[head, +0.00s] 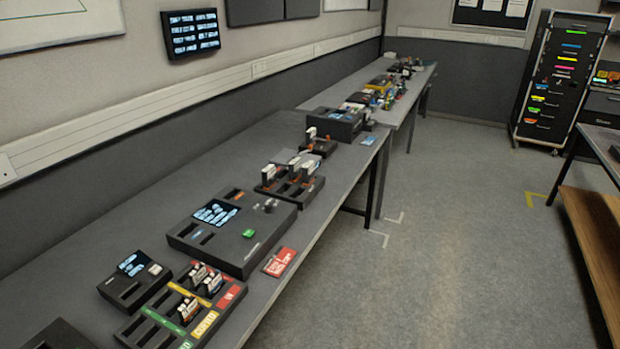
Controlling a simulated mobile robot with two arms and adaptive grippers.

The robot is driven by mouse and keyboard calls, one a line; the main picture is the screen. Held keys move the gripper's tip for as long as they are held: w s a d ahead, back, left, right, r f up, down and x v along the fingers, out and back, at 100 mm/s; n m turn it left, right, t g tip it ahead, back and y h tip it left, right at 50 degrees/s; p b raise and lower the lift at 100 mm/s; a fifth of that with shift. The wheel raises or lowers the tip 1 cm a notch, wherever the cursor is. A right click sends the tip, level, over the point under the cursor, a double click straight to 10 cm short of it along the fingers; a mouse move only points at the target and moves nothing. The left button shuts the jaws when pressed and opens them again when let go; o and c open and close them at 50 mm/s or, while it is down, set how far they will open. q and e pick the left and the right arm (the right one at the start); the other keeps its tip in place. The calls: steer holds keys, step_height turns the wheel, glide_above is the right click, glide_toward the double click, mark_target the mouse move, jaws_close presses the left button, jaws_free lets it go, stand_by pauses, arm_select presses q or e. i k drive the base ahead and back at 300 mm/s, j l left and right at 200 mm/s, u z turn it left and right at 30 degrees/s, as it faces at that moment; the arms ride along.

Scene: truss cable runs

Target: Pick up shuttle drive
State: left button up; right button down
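I cannot tell for certain which thing is the shuttle drive, as the labels are too small to read. Several small drive-like cartridges (211,284) with white, red and black faces stand upright in a slotted tray with green, yellow and red labels (230,297). More white-topped cartridges (268,175) stand in a black slotted rack (307,190) farther along. A flat red labelled piece (280,262) lies on the bench by its front edge. Neither of my grippers is in view.
The grey bench (190,195) runs along the left wall. A large black console (210,260) and a smaller black unit (124,293) stand on it. A second bench (416,82) continues beyond with several small items. The grey floor (450,230) to the right is clear.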

mark_target(309, 169)
steer(key=u, duration=0.4)
steer(key=i+l+u, duration=0.45)
steer(key=l, duration=0.15)
steer(key=l+u, duration=0.25)
steer(key=i+l+u, duration=0.25)
steer(key=l, duration=0.25)
steer(key=k+j, duration=0.05)
steer(key=k, duration=0.05)
